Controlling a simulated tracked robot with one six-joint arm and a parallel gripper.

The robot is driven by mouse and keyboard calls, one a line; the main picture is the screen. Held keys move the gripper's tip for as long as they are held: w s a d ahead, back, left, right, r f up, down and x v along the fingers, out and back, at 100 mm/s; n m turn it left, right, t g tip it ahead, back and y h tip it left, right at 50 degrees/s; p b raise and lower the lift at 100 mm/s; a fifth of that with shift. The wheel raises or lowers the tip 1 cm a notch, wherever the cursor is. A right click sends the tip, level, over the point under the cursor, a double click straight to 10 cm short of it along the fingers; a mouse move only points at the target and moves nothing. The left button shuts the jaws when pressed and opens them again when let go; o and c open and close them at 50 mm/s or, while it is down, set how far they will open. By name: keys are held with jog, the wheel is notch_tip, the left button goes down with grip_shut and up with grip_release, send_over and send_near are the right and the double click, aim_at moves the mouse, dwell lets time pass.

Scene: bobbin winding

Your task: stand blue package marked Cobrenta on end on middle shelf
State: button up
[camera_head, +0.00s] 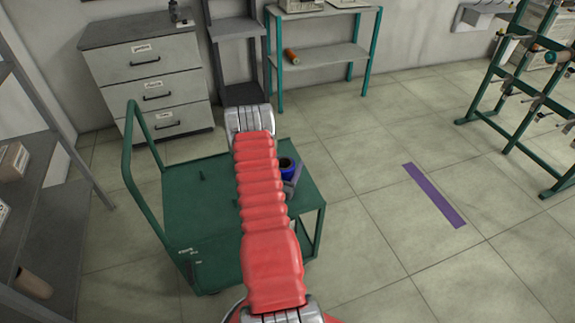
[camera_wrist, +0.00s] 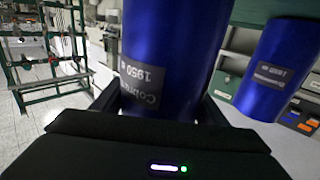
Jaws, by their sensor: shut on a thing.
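My gripper (camera_wrist: 158,110) is shut on a blue cylindrical package (camera_wrist: 175,50) in the wrist view. Its grey label reads Cobrenta and 1950 g, and the lettering is upside down. The package's upper end is out of frame and its lower end is hidden by the gripper. In the head view my red arm hides most of the gripper; a blue thing with a dark top (camera_head: 288,168) shows beside the arm over the green cart, and I cannot tell whether it is the held package. A grey shelf unit (camera_head: 40,165) stands at the left; which board is the middle one is unclear.
A second blue package (camera_wrist: 278,70) with an upside-down label appears tilted at the right in the wrist view. The green cart (camera_head: 185,215) has a raised handle. Boxes (camera_head: 12,162) and a brown cylinder (camera_head: 33,283) occupy the left shelves.

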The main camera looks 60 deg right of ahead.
jog(key=shift+f, duration=0.1)
jog(key=o, duration=1.2)
jog(key=shift+o, duration=0.2)
jog(key=s+a, duration=0.1)
jog(key=a, duration=1.2)
jog(key=shift+a+f, duration=0.2)
jog(key=shift+a, duration=0.15)
jog(key=shift+s, duration=0.15)
